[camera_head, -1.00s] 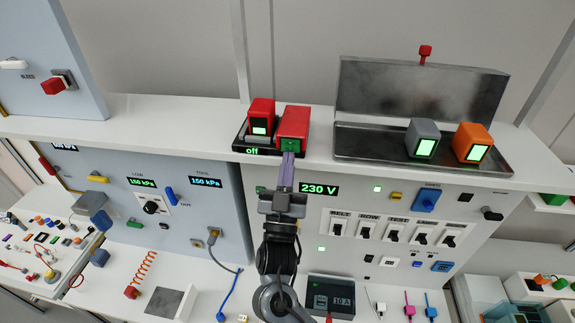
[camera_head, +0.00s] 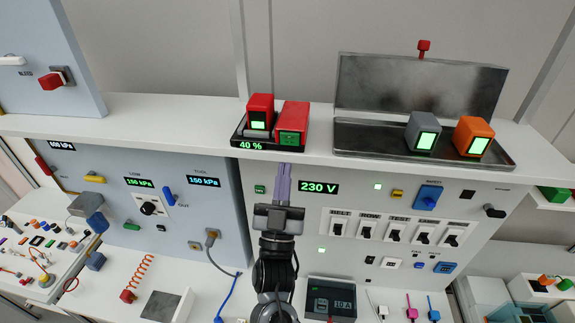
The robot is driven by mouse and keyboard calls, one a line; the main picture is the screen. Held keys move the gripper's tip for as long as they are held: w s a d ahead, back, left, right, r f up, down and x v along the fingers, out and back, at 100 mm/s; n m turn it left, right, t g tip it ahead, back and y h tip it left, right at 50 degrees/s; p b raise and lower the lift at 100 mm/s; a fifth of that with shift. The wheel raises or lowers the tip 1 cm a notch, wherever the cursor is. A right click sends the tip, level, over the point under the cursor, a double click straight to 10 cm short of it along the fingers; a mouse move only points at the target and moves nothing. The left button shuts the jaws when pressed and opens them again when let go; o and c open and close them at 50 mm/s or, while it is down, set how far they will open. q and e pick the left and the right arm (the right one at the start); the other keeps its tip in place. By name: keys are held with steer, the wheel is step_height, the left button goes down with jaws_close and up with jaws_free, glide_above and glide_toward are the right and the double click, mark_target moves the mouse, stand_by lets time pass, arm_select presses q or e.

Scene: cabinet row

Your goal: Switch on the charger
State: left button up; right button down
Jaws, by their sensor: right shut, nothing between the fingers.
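The charger (camera_head: 238,143) is a black base on the white shelf, and its small green display reads "40 %". A red battery block with a lit green face (camera_head: 260,112) stands in its left part. A red housing (camera_head: 292,115) with a green switch face (camera_head: 289,139) sits at its right. My right gripper (camera_head: 284,168) is shut and empty, its purple fingers pointing up just below the switch in the picture; it seems apart from the switch. My left gripper is not in view.
A metal tray (camera_head: 375,153) with a raised lid holds a grey block (camera_head: 422,132) and an orange block (camera_head: 473,137) on the right. Below the shelf is a panel with a "230 V" display (camera_head: 318,188) and a row of switches (camera_head: 396,232).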

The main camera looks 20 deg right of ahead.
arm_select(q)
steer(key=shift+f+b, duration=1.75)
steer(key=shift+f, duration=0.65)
arm_select(e)
steer(key=w+f+v, duration=0.1)
steer(key=v, duration=0.8)
steer(key=shift+d, duration=0.3)
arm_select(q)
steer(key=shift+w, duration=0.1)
arm_select(e)
steer(key=shift+f, duration=0.15)
